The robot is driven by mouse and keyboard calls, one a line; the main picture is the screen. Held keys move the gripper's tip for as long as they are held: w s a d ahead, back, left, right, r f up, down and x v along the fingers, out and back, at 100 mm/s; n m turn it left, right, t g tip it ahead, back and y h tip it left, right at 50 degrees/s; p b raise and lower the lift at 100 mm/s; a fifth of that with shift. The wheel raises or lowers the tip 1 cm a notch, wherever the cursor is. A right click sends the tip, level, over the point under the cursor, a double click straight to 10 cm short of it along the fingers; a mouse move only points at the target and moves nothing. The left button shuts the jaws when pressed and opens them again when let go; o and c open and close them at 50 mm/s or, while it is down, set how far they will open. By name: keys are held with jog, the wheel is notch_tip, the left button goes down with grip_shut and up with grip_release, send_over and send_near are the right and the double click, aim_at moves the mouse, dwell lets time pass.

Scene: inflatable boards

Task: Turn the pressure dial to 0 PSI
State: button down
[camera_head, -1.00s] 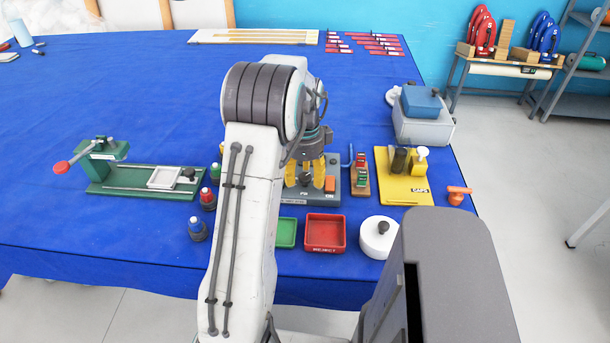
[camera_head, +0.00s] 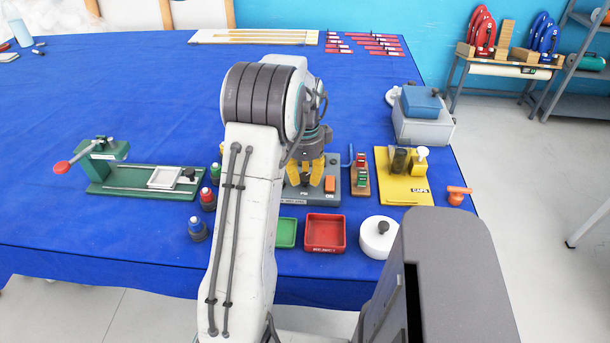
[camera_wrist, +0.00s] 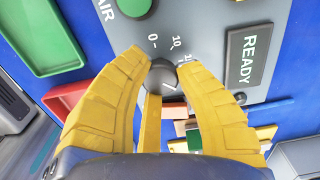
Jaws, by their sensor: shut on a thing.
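The pressure dial (camera_wrist: 163,78) is a dark round knob on a grey panel (camera_wrist: 215,30). Printed marks 0 and 10 and a partly covered one show beside it in the wrist view. My gripper (camera_wrist: 163,66) is shut on the dial, with yellow fingers on both sides of it. The dial's pointer reading cannot be made out clearly. In the head view my gripper (camera_head: 311,172) points down over the panel (camera_head: 297,197), and the fingers partly hide the dial. An orange button (camera_head: 330,183) is to the right of the fingers.
A green tray (camera_head: 286,232) and a red tray (camera_head: 325,233) lie in front of the panel. A block rack (camera_head: 360,180) and a yellow caps board (camera_head: 410,190) stand to the right. Small bottles (camera_head: 207,199) stand to the left.

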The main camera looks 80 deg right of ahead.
jog(key=n, duration=0.6)
jog(key=shift+a+f, duration=0.1)
jog(key=shift+f, duration=0.05)
jog(key=n, duration=0.7)
jog(key=shift+n, duration=0.4)
jog(key=n, duration=1.2)
jog(key=shift+f+n+b, duration=0.1)
jog(key=shift+n+b, duration=0.2)
jog(key=c, duration=0.8)
grip_release()
jog(key=shift+r, duration=0.2)
